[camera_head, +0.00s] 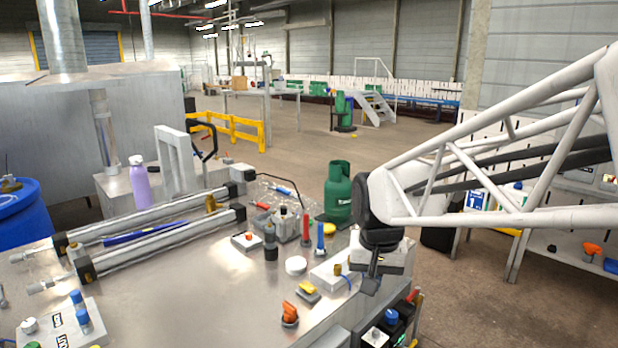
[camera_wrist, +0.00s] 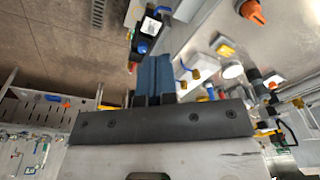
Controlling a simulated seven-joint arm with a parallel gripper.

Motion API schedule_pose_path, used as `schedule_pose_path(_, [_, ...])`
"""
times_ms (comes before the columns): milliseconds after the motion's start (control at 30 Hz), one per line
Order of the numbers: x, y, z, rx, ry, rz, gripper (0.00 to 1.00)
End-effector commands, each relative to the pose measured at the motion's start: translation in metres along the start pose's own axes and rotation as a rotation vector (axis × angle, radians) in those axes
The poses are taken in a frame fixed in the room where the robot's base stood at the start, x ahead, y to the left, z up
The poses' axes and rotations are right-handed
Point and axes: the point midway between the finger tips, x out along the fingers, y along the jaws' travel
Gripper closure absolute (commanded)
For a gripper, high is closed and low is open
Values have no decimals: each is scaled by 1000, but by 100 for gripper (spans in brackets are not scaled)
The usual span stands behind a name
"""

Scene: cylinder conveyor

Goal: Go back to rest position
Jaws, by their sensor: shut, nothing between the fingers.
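My gripper (camera_head: 370,283) is at the right edge of the metal worktable (camera_head: 220,300) in the head view, pointing down from my white arm. In the wrist view my gripper (camera_wrist: 153,75) shows its two dark fingers side by side, shut with nothing between them. A white block with a brass fitting (camera_head: 330,273) sits on the table just left of the fingers. The conveyor (camera_head: 160,240), with two long rails, lies at the left of the table.
An orange knob (camera_head: 289,314), a yellow-topped block (camera_head: 307,290), a white disc (camera_head: 296,265) and a clear bin (camera_head: 283,222) stand on the table. A green gas bottle (camera_head: 338,195) is behind. A purple bottle (camera_head: 139,183) stands at the left. Open floor lies beyond.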

Motion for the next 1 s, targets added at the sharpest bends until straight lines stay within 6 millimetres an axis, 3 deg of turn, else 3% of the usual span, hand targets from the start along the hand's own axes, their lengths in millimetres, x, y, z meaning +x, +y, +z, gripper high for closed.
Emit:
schedule_pose_path(267, [-16, 43, 69, -46, 51, -1, 100])
schedule_pose_path(600, [-15, 80, 146, -102, 103, 7, 100])
schedule_pose_path(800, [-12, 88, 166, -118, 117, 11, 100])
schedule_pose_path(1000, [-11, 90, 170, -122, 118, 12, 100])
